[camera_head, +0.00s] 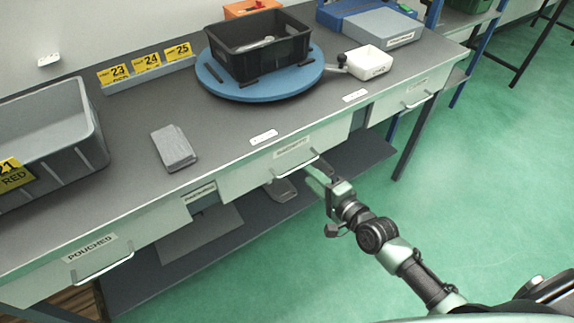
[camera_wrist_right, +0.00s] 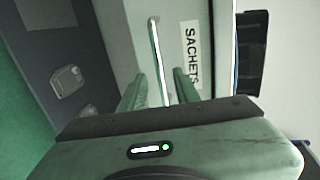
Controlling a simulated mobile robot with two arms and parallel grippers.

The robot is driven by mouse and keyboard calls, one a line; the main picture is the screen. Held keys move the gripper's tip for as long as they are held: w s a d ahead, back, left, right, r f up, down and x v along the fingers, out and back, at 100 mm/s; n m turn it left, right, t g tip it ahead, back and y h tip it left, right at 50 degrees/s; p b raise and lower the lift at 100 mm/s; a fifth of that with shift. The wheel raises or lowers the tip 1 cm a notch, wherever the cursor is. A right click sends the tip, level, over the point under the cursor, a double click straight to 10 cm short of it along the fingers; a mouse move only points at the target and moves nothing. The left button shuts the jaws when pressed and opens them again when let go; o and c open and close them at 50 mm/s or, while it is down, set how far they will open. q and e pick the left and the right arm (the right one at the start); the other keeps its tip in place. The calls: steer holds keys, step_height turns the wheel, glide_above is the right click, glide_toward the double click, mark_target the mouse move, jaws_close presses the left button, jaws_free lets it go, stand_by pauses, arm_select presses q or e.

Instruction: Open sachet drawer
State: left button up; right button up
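The sachet drawer (camera_head: 262,171) is the middle drawer in the bench front and looks shut. Its label reads SACHETS (camera_wrist_right: 191,55) in the right wrist view. Its bar handle (camera_wrist_right: 156,50) runs lengthwise there, and it also shows below the label in the head view (camera_head: 291,168). My right gripper (camera_wrist_right: 160,85) is open, with one finger on each side of the handle bar and gaps visible between. In the head view the right gripper (camera_head: 316,178) is at the right end of the handle. My left gripper is in neither view.
The green floor (camera_head: 470,190) in front is clear.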

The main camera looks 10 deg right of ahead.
mark_target(300, 167)
steer(key=x, duration=0.6)
steer(key=shift+w, duration=0.15)
jaws_close()
stand_by(1.3)
